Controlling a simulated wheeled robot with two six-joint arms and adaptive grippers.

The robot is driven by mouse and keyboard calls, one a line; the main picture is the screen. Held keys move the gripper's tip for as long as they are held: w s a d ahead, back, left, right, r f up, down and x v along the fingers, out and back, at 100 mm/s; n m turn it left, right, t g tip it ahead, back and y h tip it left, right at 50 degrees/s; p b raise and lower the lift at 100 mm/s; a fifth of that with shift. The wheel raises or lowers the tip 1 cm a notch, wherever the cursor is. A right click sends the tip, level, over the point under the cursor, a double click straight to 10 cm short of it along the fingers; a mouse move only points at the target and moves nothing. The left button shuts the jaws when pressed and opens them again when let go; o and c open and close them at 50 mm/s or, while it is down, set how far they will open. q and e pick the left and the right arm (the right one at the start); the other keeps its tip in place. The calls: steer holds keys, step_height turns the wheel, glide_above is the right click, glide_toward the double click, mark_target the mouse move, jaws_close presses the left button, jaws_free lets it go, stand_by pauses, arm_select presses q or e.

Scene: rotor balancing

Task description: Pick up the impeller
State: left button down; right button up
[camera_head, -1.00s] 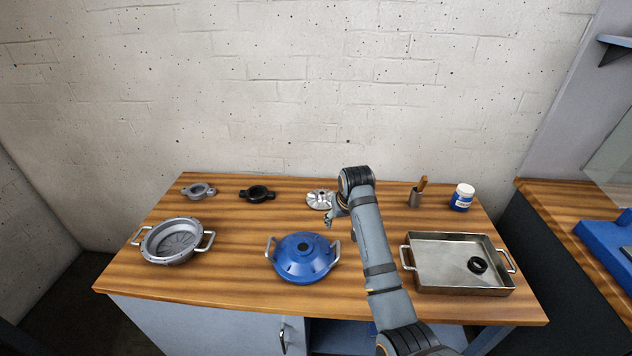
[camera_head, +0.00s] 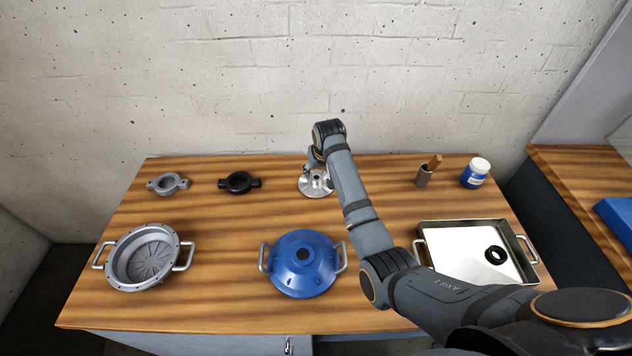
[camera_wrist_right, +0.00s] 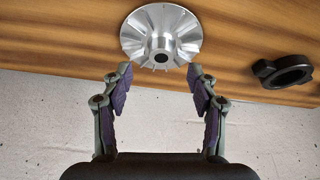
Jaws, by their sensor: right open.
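The impeller (camera_head: 314,186) is a silver finned disc with a raised hub, lying on the wooden table near the back middle. It also shows in the right wrist view (camera_wrist_right: 161,36), at the top centre. My right gripper (camera_wrist_right: 161,84) is open and empty, its fingers spread on either side of a line to the hub, with the impeller just beyond the fingertips. In the head view the right gripper (camera_head: 312,165) is beside and above the impeller, partly hidden by its own arm. My left gripper is not in view.
A grey clamp (camera_head: 168,184) and a black clamp (camera_head: 239,183) lie left of the impeller. In front stand a grey round housing (camera_head: 112,262) and a blue cover (camera_head: 302,278). At right are a metal tray (camera_head: 455,250) with a black ring, a brush cup (camera_head: 423,180) and a blue-white jar (camera_head: 474,175).

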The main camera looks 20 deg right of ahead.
mark_target(316, 177)
steer(key=shift+w+f, duration=0.35)
steer(key=shift+f, duration=0.25)
steer(key=x, duration=0.4)
steer(key=shift+w, duration=0.15)
steer(key=shift+a+r, duration=0.1)
steer(key=shift+r, duration=0.05)
steer(key=shift+c, duration=1.3)
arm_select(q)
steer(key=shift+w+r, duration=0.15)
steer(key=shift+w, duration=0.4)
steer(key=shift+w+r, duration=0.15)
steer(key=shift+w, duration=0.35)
arm_select(e)
jaws_close()
